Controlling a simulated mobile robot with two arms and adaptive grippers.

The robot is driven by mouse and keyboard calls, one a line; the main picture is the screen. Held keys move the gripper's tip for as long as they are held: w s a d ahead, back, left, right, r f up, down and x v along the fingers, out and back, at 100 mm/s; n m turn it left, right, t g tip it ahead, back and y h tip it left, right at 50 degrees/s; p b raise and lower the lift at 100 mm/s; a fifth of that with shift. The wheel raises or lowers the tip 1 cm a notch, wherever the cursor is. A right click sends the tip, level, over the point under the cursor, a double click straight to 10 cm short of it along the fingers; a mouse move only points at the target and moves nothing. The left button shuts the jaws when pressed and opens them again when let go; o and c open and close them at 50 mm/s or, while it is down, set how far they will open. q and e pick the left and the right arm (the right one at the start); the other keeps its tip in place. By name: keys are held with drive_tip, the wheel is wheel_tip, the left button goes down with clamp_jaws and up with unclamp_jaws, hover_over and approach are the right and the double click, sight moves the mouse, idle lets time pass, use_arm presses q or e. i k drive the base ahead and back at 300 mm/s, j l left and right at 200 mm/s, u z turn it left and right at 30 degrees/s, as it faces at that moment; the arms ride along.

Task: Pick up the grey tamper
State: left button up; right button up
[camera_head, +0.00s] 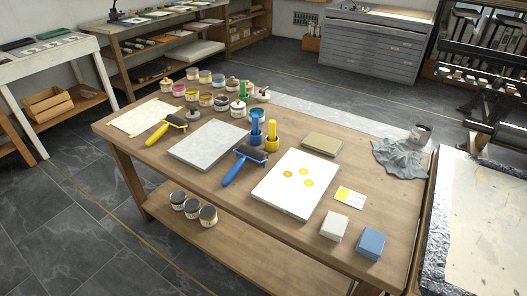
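A small grey piece with a flat round base and a short knob (193,116) stands on the wooden table behind the grey slab, next to the yellow roller. It looks like the grey tamper, but it is too small to be sure. Neither of my grippers is in view.
The wooden table (148,147) also holds a yellow roller (163,129), a blue roller (243,166), a grey slab (209,145), a white slab (296,184), several ink jars (205,98) and a grey cloth (400,158). A press bed (487,222) stands at right.

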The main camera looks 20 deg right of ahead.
sight(192, 116)
drive_tip(key=i+j+z, duration=0.2)
drive_tip(key=z, duration=0.3)
drive_tip(key=i+j+z, duration=0.15)
drive_tip(key=j+z, duration=0.2)
drive_tip(key=z, duration=0.15)
drive_tip(key=i+j+z, duration=0.1)
drive_tip(key=j+z, duration=0.4)
drive_tip(key=l, duration=0.1)
